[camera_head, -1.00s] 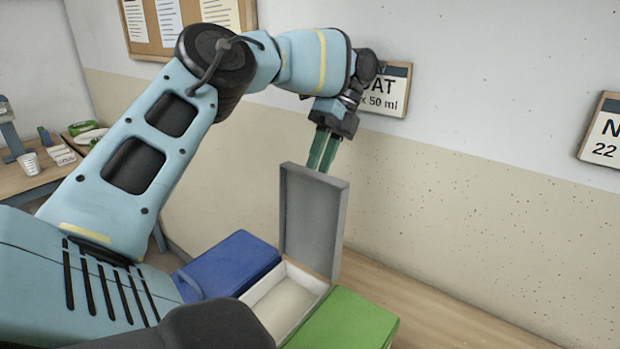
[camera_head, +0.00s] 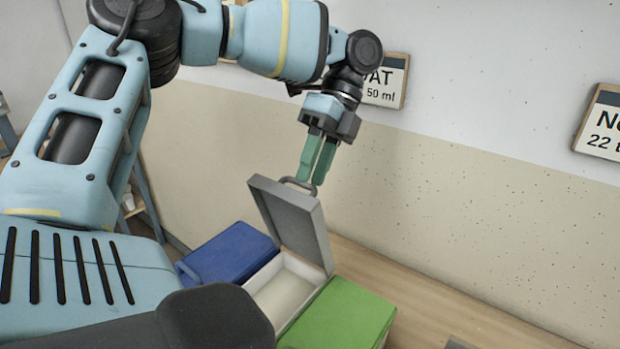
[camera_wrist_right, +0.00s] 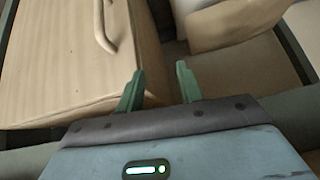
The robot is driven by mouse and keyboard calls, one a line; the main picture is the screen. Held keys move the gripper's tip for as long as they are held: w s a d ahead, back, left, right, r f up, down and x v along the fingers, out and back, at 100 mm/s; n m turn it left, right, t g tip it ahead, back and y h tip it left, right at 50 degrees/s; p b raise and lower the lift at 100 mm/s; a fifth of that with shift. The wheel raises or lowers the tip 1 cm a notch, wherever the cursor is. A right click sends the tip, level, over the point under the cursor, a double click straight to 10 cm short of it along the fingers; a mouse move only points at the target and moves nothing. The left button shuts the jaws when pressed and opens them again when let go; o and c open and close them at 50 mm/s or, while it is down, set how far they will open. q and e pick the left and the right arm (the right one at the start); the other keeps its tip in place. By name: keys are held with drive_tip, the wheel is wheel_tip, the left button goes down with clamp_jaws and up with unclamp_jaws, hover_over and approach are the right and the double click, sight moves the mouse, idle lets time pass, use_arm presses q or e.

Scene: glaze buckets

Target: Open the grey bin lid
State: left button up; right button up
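The grey bin (camera_head: 265,272) stands between a blue bin and a green bin on the wooden table, its pale inside showing. Its grey lid (camera_head: 285,222) is up off the opening and leans at a slant over the far side. The lid's grey loop handle (camera_head: 289,181) shows beyond its upper edge. My left gripper (camera_head: 311,182) points down with its green fingertips at the handle, a narrow gap between the fingers. I cannot tell whether they clamp it. My right gripper (camera_wrist_right: 159,80) is open and empty in the right wrist view.
The blue bin (camera_head: 228,255) and green bin (camera_head: 340,318) flank the grey one, both closed. The wall with signs (camera_head: 388,82) rises behind. In the right wrist view, a wooden front with a handle (camera_wrist_right: 104,28) is close by.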

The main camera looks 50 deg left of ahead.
sight(309, 204)
use_arm(q)
drive_tip(key=shift+s+d+r, duration=0.15)
drive_tip(key=shift+s+d, duration=0.85)
drive_tip(key=shift+s, duration=0.1)
drive_tip(key=shift+s+d+r, duration=0.15)
drive_tip(key=shift+s+d, duration=0.8)
drive_tip(key=shift+s, duration=0.15)
